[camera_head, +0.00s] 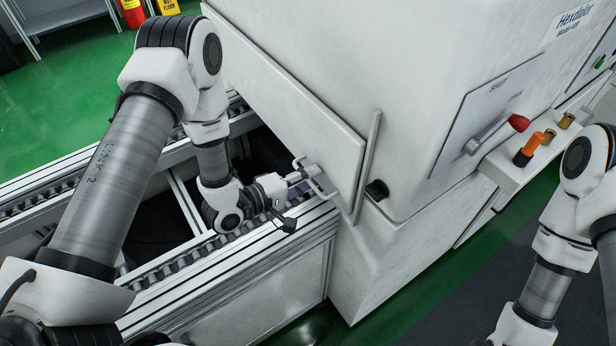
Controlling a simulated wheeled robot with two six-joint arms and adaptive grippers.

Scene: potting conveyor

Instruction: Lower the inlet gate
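The inlet gate appears to be the large white panel (270,90) on the machine's side facing the conveyor; its lower edge is above the rollers. A pale upright bar (367,165) runs along its right edge. My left gripper (309,177) is at the panel's lower right part, above the near conveyor rail. Thin pale bent pieces show around its fingertips; I cannot tell whether they are a handle or spread fingers, nor whether anything is gripped. My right arm shows at the right edge, but its gripper is out of view.
The roller conveyor (180,262) runs under my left arm to the machine (430,60). A lever with a red knob (518,123) is on the machine's side plate. An orange-topped knob (533,142) and brass-coloured ones stand on a ledge. Green floor is open at upper left.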

